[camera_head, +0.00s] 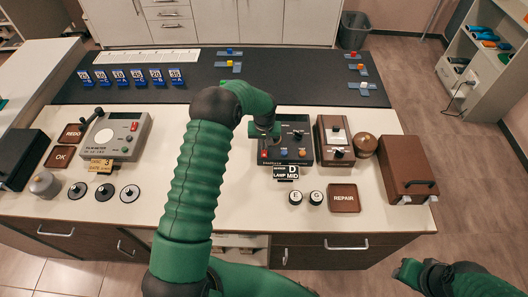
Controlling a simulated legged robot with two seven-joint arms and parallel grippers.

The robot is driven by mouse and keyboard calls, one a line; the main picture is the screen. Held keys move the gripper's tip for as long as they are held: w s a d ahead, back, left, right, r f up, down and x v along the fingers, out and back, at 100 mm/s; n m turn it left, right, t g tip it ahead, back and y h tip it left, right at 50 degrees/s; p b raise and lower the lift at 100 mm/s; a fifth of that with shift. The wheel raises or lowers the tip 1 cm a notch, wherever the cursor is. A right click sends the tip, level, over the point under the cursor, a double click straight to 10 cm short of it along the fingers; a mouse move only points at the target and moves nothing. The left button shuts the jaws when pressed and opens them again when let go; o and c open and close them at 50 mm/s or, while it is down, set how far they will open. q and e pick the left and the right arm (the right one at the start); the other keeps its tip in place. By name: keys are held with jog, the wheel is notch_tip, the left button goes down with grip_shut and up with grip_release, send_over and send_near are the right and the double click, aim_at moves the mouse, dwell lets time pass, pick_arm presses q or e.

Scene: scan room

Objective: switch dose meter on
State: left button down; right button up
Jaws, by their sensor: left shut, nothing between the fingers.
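A dark box with knobs and coloured buttons (297,128) stands right of centre on the white counter; it looks like the dose meter, but its lettering is too small to read. A red switch or lamp (264,154) is at its front left. My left gripper (266,135) comes down over its left part, shut and empty; I cannot tell whether it touches. The arm hides some of the box's left edge. My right gripper (405,270) is low at the right, away from the counter, and its fingers are unclear.
A grey meter (125,128) with a lever stands at the left. A brown-framed switch box (333,140), a round knob (365,145) and a brown case (404,165) are to the right. A D MID card (287,172), two round pieces and a REPAIR plate (344,198) lie in front.

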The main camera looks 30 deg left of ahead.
pick_arm(q)
jog(key=shift+f, duration=0.2)
jog(key=shift+r, duration=0.1)
jog(key=shift+r+p, duration=2.3)
jog(key=shift+r, duration=1.2)
